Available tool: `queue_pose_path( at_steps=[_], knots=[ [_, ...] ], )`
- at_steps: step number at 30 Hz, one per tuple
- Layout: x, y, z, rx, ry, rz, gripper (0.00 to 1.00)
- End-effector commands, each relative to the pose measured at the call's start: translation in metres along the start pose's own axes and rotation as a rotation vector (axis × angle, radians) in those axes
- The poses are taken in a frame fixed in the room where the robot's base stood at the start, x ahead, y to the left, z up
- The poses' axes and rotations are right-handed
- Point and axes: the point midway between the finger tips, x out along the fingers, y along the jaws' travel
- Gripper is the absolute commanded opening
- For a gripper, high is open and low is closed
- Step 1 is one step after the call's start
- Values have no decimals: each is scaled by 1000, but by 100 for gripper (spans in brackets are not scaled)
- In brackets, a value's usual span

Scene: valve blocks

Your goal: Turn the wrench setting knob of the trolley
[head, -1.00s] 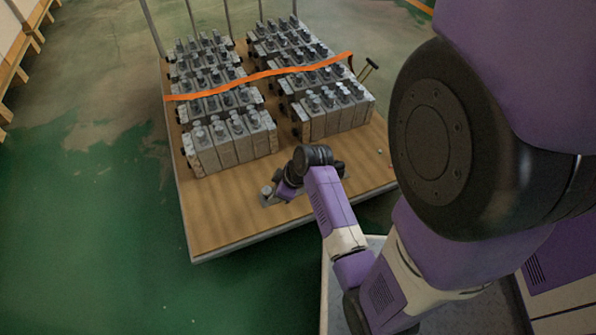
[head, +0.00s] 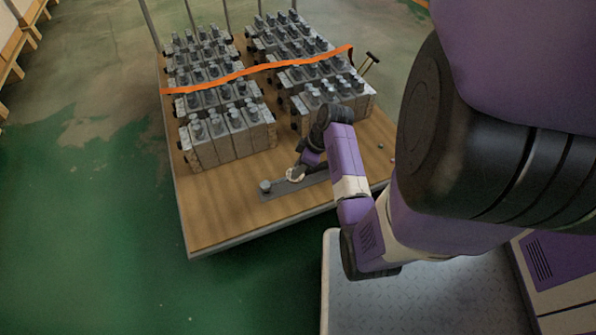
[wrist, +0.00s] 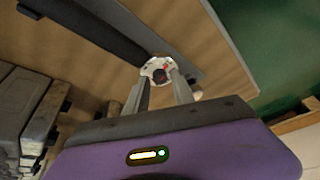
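The trolley (head: 215,234) has a wooden deck, and a grey bar-like piece (head: 275,191) lies near its front edge. A whitish round part (head: 295,174) sits on this piece, close beside my gripper (head: 299,164). In the wrist view a white dial with a small black and red knob (wrist: 159,74) shows between my gripper's fingertips (wrist: 160,78). The fingers are apart, one on each side of the knob; I cannot tell if they touch it. A dark bar (wrist: 90,32) runs from the upper left towards the dial.
Grey valve blocks (head: 230,133) stand in two groups behind, crossed by an orange strap (head: 240,72). They also show at the left of the wrist view (wrist: 28,105). A short cylinder (head: 265,186) stands at the grey piece's left end. The front-left deck is bare.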

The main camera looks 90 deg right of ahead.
Motion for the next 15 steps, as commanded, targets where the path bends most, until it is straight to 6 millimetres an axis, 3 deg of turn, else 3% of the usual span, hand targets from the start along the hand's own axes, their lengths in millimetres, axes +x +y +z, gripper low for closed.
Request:
queue_pose_path(
  at_steps=[10, 15],
  knots=[
    [4, 0, 0, 0, 0, 1, 30],
    [4, 0, 0, 0, 0, 1, 0]
  ],
)
